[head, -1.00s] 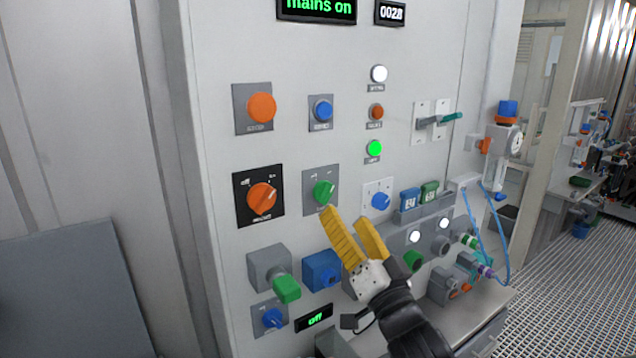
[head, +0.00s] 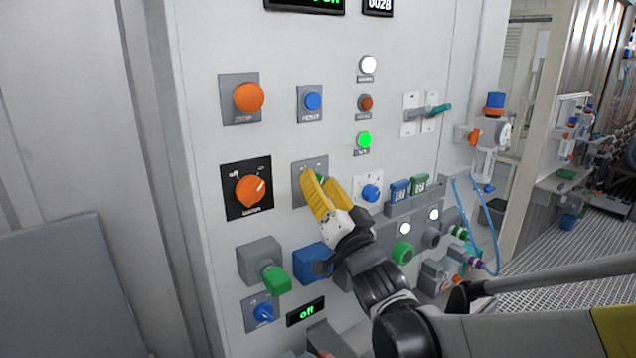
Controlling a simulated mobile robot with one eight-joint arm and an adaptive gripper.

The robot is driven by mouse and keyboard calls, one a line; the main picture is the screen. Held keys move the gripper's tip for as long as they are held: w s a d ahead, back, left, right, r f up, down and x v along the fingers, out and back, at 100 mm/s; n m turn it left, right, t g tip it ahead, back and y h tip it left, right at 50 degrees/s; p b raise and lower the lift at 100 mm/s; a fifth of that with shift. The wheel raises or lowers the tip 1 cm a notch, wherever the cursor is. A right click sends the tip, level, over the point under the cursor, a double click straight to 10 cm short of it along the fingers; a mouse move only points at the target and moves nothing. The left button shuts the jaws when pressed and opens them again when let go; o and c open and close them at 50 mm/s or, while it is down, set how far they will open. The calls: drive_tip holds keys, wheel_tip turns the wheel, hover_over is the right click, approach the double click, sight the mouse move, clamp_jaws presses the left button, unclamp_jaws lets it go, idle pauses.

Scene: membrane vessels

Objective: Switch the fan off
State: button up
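A green rotary knob (head: 321,180) sits on a grey plate (head: 299,187) in the middle of the panel. Its label is too small or hidden to read, so I cannot confirm which switch is the fan's. My gripper (head: 318,177) is at this knob, its two yellow fingers apart with a bit of green showing between them. The fingers hide most of the knob and its pointer. I cannot tell whether they press on it.
An orange rotary knob (head: 251,190) on a black plate is close on the left. A blue knob (head: 371,193) is close on the right. Below are a green-handled grey box (head: 259,258), a blue socket (head: 312,261) and a display (head: 306,312) reading "off". A green lamp (head: 363,140) is lit.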

drive_tip(key=shift+n, duration=0.5)
drive_tip(key=n+y, duration=0.1)
drive_tip(key=n, duration=0.1)
drive_tip(key=n+g+y, duration=0.1)
drive_tip(key=n+y, duration=0.1)
drive_tip(key=n, duration=0.1)
drive_tip(key=n+y, duration=0.1)
drive_tip(key=n, duration=0.2)
drive_tip(key=shift+s+a+r+g+y+b, duration=0.1)
drive_tip(key=shift+g+y+b, duration=0.2)
drive_tip(key=shift+y, duration=0.1)
drive_tip(key=n+g+y, duration=0.1)
drive_tip(key=n, duration=0.1)
drive_tip(key=n+g, duration=0.1)
drive_tip(key=n, duration=0.2)
drive_tip(key=n+g+y, duration=0.1)
drive_tip(key=n, duration=0.2)
drive_tip(key=shift+s+a+y+p, duration=0.2)
drive_tip(key=shift+y+p, duration=0.1)
drive_tip(key=shift+p, duration=0.1)
drive_tip(key=shift+n, duration=0.4)
drive_tip(key=o, duration=1.2)
drive_tip(key=v, duration=1.2)
drive_tip(key=shift+w+d+r, duration=0.1)
drive_tip(key=shift+w, duration=0.05)
